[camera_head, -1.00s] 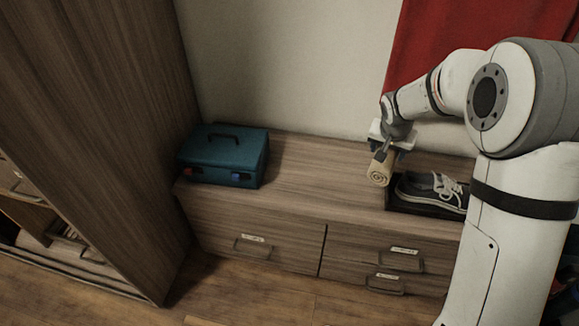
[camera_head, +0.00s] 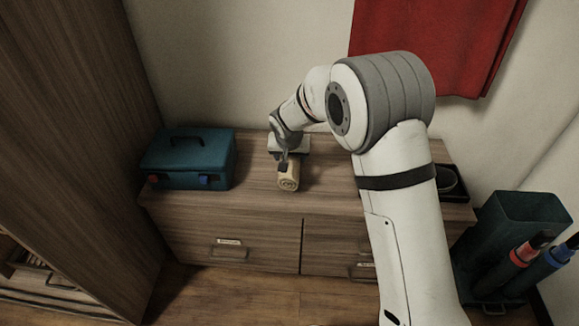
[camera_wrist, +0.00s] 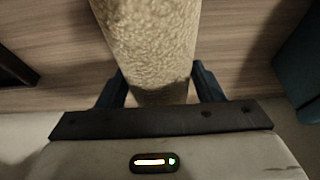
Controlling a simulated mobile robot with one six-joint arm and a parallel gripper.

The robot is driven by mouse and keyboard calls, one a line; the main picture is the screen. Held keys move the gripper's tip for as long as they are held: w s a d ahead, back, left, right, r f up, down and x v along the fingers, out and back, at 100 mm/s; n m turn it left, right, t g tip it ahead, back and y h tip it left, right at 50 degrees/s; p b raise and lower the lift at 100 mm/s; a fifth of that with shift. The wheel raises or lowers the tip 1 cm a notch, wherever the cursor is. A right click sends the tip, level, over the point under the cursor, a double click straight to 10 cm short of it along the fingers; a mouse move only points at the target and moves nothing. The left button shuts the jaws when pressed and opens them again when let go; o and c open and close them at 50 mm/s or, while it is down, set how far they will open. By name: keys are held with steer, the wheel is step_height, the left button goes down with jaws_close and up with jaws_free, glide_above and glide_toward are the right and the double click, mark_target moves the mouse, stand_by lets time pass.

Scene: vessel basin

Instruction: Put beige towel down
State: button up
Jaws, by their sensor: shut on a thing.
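The beige towel (camera_head: 288,175) is rolled up, its spiral end facing the front of the wooden cabinet. My gripper (camera_head: 284,162) is shut on it from above, over the cabinet top right of the teal case. In the wrist view the towel (camera_wrist: 152,45) runs lengthwise between the two dark fingers of my gripper (camera_wrist: 152,88). The towel is at or just above the cabinet top (camera_head: 255,190); I cannot tell whether it touches.
The teal case (camera_head: 188,160) stands left of the towel with a narrow gap. My arm hides part of the cabinet and most of the shoe tray (camera_head: 455,188) at right. A red cloth (camera_head: 430,40) hangs behind.

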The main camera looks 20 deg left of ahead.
step_height(320, 180, down, 3)
steer(key=shift+f+b, duration=0.15)
steer(key=shift+b, duration=0.25)
steer(key=shift+f, duration=0.1)
steer(key=o, duration=1)
